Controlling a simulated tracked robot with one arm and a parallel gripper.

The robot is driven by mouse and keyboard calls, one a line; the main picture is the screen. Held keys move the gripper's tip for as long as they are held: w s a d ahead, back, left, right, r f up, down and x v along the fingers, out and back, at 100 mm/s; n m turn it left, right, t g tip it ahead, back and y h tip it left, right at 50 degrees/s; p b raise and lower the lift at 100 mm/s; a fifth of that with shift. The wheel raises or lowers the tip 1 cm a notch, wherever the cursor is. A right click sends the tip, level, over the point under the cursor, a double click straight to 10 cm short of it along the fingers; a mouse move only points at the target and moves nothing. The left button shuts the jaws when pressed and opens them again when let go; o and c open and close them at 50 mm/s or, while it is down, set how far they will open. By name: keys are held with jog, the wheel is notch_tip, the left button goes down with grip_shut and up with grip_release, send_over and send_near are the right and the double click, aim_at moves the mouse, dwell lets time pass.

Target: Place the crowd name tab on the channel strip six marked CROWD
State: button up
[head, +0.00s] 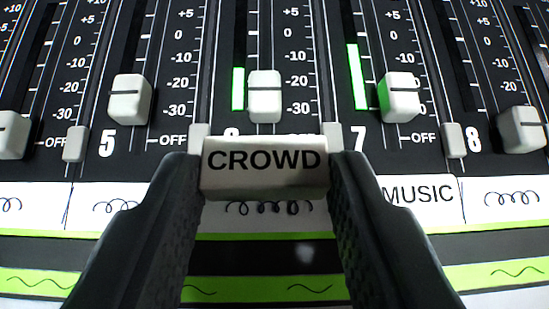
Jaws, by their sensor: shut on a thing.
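The white name tab marked CROWD (264,184) is between the fingertips of my gripper (265,180), which is shut on it. Its lettering is upright and faces me. It hangs in front of channel strip six (264,130), covering most of the strip's number and part of its OFF mark. Below the tab, the strip's white label area (268,209) shows a scribble. Whether the tab touches the panel I cannot tell. The fader knob of strip six (265,98) stands just above the tab, with a lit green meter to its left.
Strip five's fader (130,100) is to the left. Strip seven's fader (399,97) is to the right, above a label marked MUSIC (420,191). Small grey knobs (76,144) stand between strips. A green-edged band (460,274) runs below the labels.

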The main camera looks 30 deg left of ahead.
aim_at(269, 255)
jog(key=shift+f+b, duration=0.55)
jog(key=shift+f, duration=1.35)
jog(key=o, duration=0.9)
jog(key=shift+r, duration=0.1)
jog(key=shift+o, duration=0.2)
jog(key=shift+d+r, duration=0.1)
jog(key=p+v, duration=0.1)
jog(key=v, duration=1)
jog(key=shift+s+r+p, duration=0.25)
jog(key=shift+s+p, duration=0.1)
jog(key=shift+p, duration=0.05)
jog(key=shift+d, duration=0.15)
